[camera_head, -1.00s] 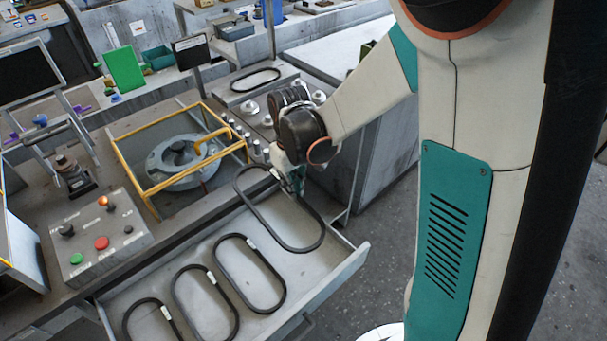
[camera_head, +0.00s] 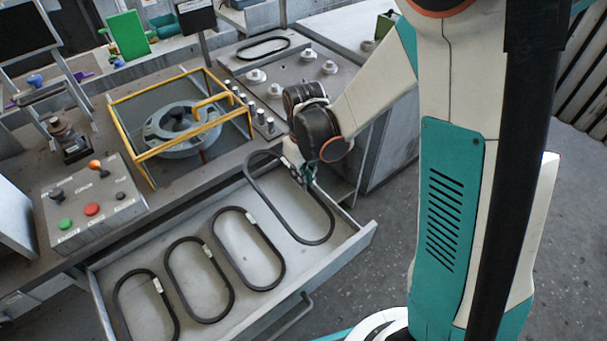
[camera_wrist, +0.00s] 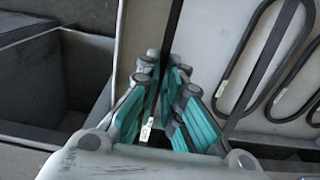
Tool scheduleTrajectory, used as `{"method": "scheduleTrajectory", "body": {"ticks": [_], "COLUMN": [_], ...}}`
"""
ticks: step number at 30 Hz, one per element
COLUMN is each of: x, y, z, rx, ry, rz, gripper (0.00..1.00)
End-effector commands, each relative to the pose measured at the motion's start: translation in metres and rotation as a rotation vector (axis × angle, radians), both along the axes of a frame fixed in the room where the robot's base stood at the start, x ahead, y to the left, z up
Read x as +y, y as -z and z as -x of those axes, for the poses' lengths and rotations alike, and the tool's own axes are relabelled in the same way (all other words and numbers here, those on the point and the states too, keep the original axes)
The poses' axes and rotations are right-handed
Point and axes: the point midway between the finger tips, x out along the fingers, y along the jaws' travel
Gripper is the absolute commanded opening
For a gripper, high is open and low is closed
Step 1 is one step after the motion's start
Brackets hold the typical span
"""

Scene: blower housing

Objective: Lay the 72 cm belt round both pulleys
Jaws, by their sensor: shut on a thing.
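My gripper (camera_head: 309,180) is shut on one long side of a black belt (camera_head: 325,218), the largest and rightmost of those at the drawer. The belt's far end overlaps the drawer's back rim, so it looks raised; its height is hard to judge. In the wrist view my gripper (camera_wrist: 165,85) has its teal fingers around the belt, with a white label (camera_wrist: 146,133) beside them. A ring-shaped grey housing (camera_head: 160,138) with a dark hub (camera_head: 180,116) sits inside a yellow frame (camera_head: 114,128) on the bench. I cannot tell which parts are the two pulleys.
The open drawer (camera_head: 345,250) holds several other labelled belts (camera_head: 248,250). Metal posts (camera_head: 252,105) and round knobs (camera_head: 257,77) stand on the bench behind my gripper. Another belt (camera_head: 263,47) lies at the back. A button box (camera_head: 95,205) is at left.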

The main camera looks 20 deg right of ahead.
Motion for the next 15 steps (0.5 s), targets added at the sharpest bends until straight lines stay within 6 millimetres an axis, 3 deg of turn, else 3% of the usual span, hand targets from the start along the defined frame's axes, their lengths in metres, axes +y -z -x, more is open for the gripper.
{"method": "scheduleTrajectory", "body": {"ticks": [15], "x": [0.000], "y": [0.060], "z": [0.000], "rx": [0.001], "ry": [0.001], "rz": [0.002], "gripper": [0.00]}}
